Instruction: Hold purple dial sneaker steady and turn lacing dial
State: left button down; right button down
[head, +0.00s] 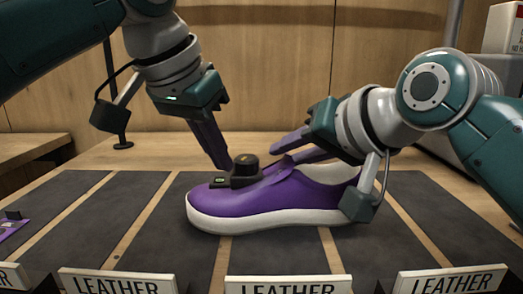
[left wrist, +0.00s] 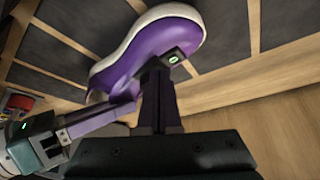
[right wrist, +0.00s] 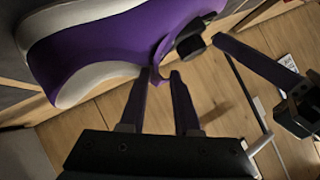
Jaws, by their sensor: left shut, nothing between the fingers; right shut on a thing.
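The purple sneaker (head: 235,203) with a white sole stands upright on the dark mats, toe to the left. Its black lacing dial (head: 245,165) sits on top, beside a small green-lit display (head: 219,181). My left gripper (head: 226,167) is shut and empty, its fingertips pointing down right beside the dial; I cannot tell if they touch it. In the left wrist view its fingers (left wrist: 157,66) are together and hide the dial. My right gripper (head: 275,158) is shut on the sneaker's thin purple upper edge, behind the dial; the right wrist view shows this pinched flap (right wrist: 157,77).
Signs reading LEATHER (head: 290,286) line the front edge. Part of another purple item (head: 12,222) lies at the far left. A grey box-like thing (head: 450,140) stands behind my right arm.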

pick_arm(q)
notch_tip(320, 180, up, 6)
jog(key=shift+f, duration=0.1)
dwell(0.4)
jog(key=shift+s+d+f, duration=0.2)
jog(key=shift+d+f, duration=0.25)
jog(key=shift+f, duration=0.55)
jog(key=shift+s+d+f, duration=0.25)
jog(key=shift+d+f, duration=0.15)
jog(key=shift+f, duration=0.6)
jog(key=shift+s+d+f, duration=0.2)
jog(key=shift+d+f, duration=0.25)
jog(key=shift+f, duration=0.55)
jog(key=shift+w, duration=0.35)
jog(key=shift+w+a, duration=0.1)
jog(key=shift+a, duration=0.15)
